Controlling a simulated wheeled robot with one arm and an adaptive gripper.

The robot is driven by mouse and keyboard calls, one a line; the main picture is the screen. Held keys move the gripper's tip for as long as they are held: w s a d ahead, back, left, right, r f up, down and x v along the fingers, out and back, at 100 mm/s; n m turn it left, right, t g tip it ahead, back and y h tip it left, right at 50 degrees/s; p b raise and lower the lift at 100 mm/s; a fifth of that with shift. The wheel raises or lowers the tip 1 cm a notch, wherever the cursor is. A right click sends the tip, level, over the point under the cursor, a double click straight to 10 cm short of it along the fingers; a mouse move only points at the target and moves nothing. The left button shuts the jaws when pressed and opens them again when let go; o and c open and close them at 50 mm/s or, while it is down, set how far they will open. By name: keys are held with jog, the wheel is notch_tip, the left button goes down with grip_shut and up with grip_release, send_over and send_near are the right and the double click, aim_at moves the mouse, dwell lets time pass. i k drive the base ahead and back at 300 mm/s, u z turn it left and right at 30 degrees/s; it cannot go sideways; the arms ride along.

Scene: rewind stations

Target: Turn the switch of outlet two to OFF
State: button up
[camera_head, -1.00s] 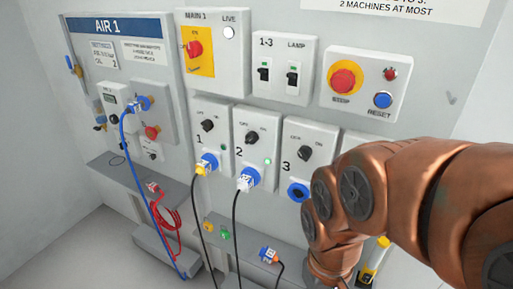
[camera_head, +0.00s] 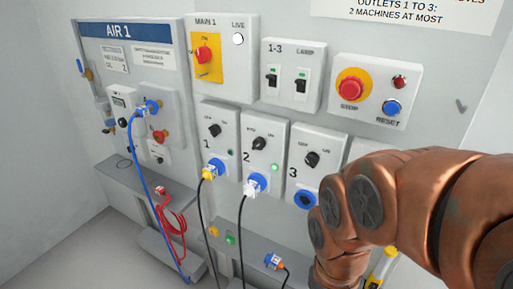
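The outlet two box (camera_head: 272,141) is in the middle of the lower row, with a large "2" on its front. Its black rotary switch (camera_head: 259,143) sits near the top, and a green lamp (camera_head: 275,168) is lit at its right. A white and blue plug (camera_head: 251,189) with a black cable is in its socket. I cannot read for certain which mark the switch points to. My copper-coloured arm fills the lower right. My gripper is hidden or outside the view.
Outlet one (camera_head: 213,131) at left has a yellow-ended plug (camera_head: 209,172). Outlet three (camera_head: 311,158) at right has a bare blue socket (camera_head: 305,199). Above are the red main switch (camera_head: 203,54), two black toggles and the STOP button (camera_head: 353,88). A loose blue plug (camera_head: 272,262) lies on the ledge.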

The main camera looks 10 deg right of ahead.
aim_at(259, 143)
jog(key=z, duration=0.1)
jog(key=k, duration=0.95)
jog(key=u, duration=1.1)
jog(key=i, duration=0.65)
jog(key=u, duration=0.5)
